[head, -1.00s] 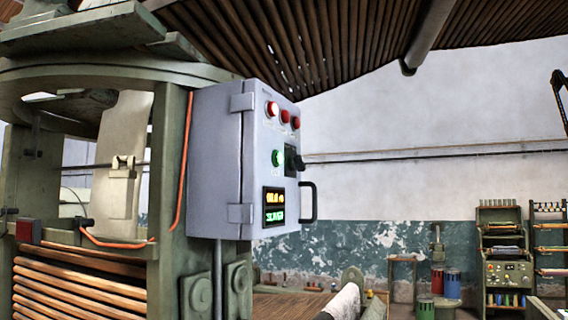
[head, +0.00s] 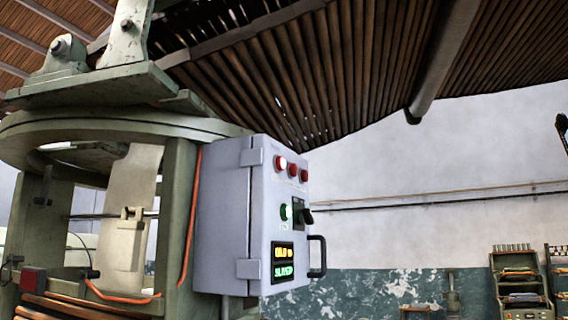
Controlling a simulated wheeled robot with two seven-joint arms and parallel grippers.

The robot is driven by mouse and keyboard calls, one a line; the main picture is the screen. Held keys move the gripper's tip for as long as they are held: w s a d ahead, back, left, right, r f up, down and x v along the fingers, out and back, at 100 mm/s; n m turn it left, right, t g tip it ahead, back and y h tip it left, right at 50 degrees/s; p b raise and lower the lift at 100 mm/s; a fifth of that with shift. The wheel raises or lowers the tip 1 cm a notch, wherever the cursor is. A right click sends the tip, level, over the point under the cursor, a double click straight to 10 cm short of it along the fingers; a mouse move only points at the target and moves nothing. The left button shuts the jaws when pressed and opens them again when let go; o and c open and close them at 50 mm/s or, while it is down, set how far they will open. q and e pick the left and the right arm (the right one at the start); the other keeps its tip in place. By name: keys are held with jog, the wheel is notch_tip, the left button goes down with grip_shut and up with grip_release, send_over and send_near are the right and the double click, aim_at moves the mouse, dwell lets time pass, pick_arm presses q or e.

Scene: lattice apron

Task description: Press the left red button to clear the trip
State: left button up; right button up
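A grey control box (head: 226,215) is fixed to the side of a green machine frame. Its front carries a row of three red buttons near the top. The left red button (head: 281,163) looks bright, as if lit; the middle one (head: 293,169) and the right one (head: 304,175) are darker. Below them are a green button (head: 284,212) and a black switch (head: 301,213). Lower down is a display (head: 283,262) with yellow and green characters, too blurred to read surely. Neither gripper is in view.
A black handle (head: 317,256) sticks out at the box's right edge. The green machine frame (head: 178,215) stands left of the box, with an orange cable (head: 192,220) along its post. A shelf unit (head: 520,285) stands far off at the right.

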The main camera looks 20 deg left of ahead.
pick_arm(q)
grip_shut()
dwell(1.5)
